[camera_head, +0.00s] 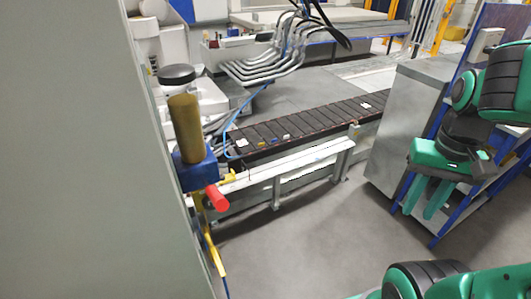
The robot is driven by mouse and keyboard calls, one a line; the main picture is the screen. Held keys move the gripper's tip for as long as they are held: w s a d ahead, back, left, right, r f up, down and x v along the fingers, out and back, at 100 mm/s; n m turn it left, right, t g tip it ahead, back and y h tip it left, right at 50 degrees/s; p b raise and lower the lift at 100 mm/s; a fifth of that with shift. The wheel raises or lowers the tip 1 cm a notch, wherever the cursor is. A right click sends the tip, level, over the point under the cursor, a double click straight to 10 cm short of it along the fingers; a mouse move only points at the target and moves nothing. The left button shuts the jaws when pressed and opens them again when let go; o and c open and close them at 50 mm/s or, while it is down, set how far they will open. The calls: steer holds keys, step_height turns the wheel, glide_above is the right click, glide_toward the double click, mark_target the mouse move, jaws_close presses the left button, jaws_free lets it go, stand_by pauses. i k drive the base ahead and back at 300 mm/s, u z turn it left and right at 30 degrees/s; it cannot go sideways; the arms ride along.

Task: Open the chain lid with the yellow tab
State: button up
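A dark segmented chain (315,121) runs along a light rail in the middle of the view, from lower left to upper right. A small yellow tab (262,144) sits near its left end. A blue tab (287,137) is just right of it. A white tab (241,143) is to the left and another white tab (366,105) is far to the right. The lid at the yellow tab looks flat, but it is small in the picture. My gripper (421,209) has green fingers pointing down with a gap between them. It is empty, well to the right of the chain.
A grey cabinet (402,123) stands between the chain and my gripper. A blue block with a red knob (217,198) and a brown cylinder (185,129) stand left of the chain. Grey floor (310,240) is free in front of the rail.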

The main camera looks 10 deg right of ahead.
mark_target(253, 137)
steer(key=k, duration=0.75)
steer(key=z, duration=0.6)
steer(key=i, duration=2.55)
steer(key=u, duration=0.85)
steer(key=i, duration=0.5)
steer(key=u, duration=0.25)
